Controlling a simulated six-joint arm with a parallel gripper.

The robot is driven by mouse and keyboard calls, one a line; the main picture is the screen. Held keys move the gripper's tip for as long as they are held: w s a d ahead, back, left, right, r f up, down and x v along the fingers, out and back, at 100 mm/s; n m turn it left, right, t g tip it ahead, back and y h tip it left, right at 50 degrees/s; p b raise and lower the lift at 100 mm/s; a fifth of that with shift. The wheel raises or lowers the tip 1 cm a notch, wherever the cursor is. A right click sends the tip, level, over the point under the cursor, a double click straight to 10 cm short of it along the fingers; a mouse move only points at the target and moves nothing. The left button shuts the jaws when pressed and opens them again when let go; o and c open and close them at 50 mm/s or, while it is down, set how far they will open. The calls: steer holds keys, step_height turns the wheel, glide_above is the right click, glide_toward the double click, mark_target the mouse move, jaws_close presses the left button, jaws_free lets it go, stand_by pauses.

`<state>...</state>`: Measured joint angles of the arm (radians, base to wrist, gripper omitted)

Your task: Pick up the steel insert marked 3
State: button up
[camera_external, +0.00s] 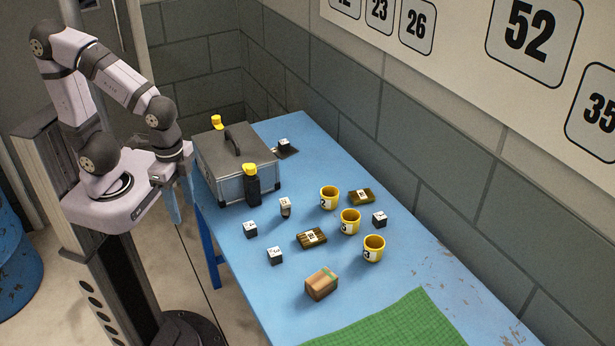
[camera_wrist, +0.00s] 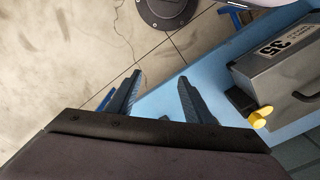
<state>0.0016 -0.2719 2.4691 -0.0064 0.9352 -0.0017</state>
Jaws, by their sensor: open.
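Several small dark steel inserts with white labelled tops stand on the blue table (camera_external: 415,270). The front insert (camera_external: 275,257) seems to bear a 3, but the print is tiny. Another insert (camera_external: 250,230) stands behind it, one (camera_external: 285,208) farther back, one (camera_external: 380,220) right of the cups, and one (camera_external: 284,146) on a dark pad at the back; I cannot read these marks surely. My gripper (camera_external: 178,205) hangs beside the table's left edge, away from all inserts. In the wrist view its fingers (camera_wrist: 160,80) are apart and empty; no insert shows there.
A grey case (camera_external: 222,158) stands near my gripper; its 35 label (camera_wrist: 279,48) shows in the wrist view. Three yellow cups (camera_external: 350,222), wooden blocks (camera_external: 312,239), a brown box (camera_external: 321,285) and a green mat (camera_external: 390,325) are on the table.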

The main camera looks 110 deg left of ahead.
steer(key=w+d+f+n+t+h+b, duration=0.1)
steer(key=w+d+n+t, duration=0.1)
steer(key=w+d+t, duration=0.5)
steer(key=w+d+f+n+t+h+b, duration=0.1)
steer(key=w+d, duration=0.3)
steer(key=w, duration=0.7)
steer(key=r+n+t+y, duration=0.15)
steer(key=n+y, duration=0.35)
steer(key=y, duration=0.5)
glide_above(269, 254)
steer(key=s+d, duration=0.4)
steer(key=shift+t+y, duration=0.25)
steer(key=shift+y, duration=0.15)
steer(key=f, duration=1.3)
steer(key=shift+a+b, duration=0.3)
steer(key=shift+b, duration=0.05)
steer(key=shift+p+x, duration=0.45)
steer(key=shift+x, duration=1.25)
steer(key=shift+p+x, duration=0.45)
steer(key=shift+x, duration=1.5)
steer(key=shift+a+r, duration=0.1)
steer(key=shift+r, duration=0.05)
jaws_close()
